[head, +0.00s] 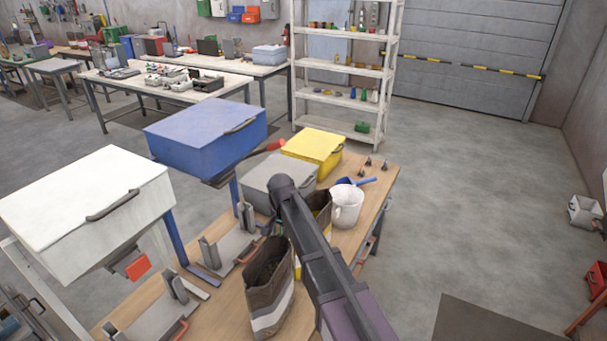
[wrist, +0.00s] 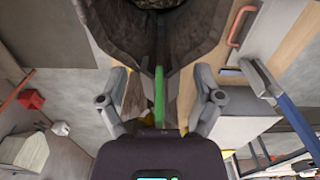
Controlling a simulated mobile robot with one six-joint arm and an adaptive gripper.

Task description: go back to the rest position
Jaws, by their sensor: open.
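My gripper (wrist: 160,78) is open in the wrist view, its two fingers spread wide apart. A narrow green strip (wrist: 159,95) stands between the fingers, touching neither; I cannot tell what it belongs to. Dark brown bag material (wrist: 120,30) fills the top of that view, beyond the fingers. In the head view my arm reaches over the wooden bench, and my fingers cannot be made out there. An open brown bag (head: 268,297) with a pale band stands upright left of my arm. A second bag (head: 322,208) is mostly hidden behind the arm.
On the bench (head: 225,305) are a white jug (head: 347,206), a blue scoop (head: 356,181), a yellow bin (head: 315,149) and a grey bin (head: 268,184). White (head: 80,205) and blue (head: 205,137) hoppers stand left. The floor at right (head: 460,190) is largely clear.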

